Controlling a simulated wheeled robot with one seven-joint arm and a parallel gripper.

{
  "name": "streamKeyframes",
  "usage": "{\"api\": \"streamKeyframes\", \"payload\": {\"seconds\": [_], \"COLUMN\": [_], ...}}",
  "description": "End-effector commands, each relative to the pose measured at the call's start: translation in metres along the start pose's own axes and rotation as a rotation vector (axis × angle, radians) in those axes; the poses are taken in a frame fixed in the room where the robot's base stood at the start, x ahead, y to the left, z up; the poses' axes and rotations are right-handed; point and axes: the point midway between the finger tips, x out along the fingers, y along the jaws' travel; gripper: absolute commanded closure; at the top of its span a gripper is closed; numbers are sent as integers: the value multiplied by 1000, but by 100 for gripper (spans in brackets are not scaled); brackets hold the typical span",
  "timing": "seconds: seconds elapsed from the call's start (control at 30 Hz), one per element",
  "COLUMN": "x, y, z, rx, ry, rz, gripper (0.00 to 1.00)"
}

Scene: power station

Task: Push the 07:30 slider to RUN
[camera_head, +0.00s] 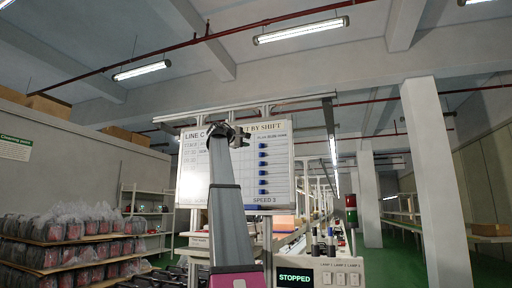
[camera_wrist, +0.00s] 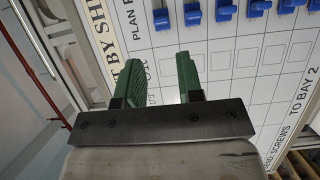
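A white board (camera_head: 280,184) carries a column of several blue sliders, one of them the top slider (camera_head: 262,146). In the wrist view the board is turned and the sliders form a row along the top, starting with the leftmost blue slider (camera_wrist: 160,18). I cannot read which one is labelled 07:30, nor any RUN mark. My gripper (camera_head: 241,137) is in front of the board, left of the sliders. In the wrist view its green fingers (camera_wrist: 154,66) are apart with nothing between them, below the leftmost sliders. My arm hides part of the board's middle.
A control box with a lit STOPPED display (camera_head: 295,277) stands at the lower right, beside a red and green signal lamp (camera_head: 351,212). Shelves of wrapped items (camera_head: 75,232) are at the left. A pale column (camera_head: 435,180) stands at the right.

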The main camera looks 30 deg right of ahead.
Motion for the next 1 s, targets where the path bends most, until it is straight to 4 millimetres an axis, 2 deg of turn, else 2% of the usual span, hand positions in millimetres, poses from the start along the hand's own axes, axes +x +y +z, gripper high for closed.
{"api": "streamKeyframes", "payload": {"seconds": [0.3, 0.5, 0.7, 1.0], "x": [55, 84, 97, 98], "y": [0, -1, -1, -2], "z": [-1, -2, -1, -1], "rx": [0, 1, 1, 1], "ry": [-1, 0, 0, 1], "rz": [-2, -2, -2, -2], "gripper": [66, 66, 66, 66]}}
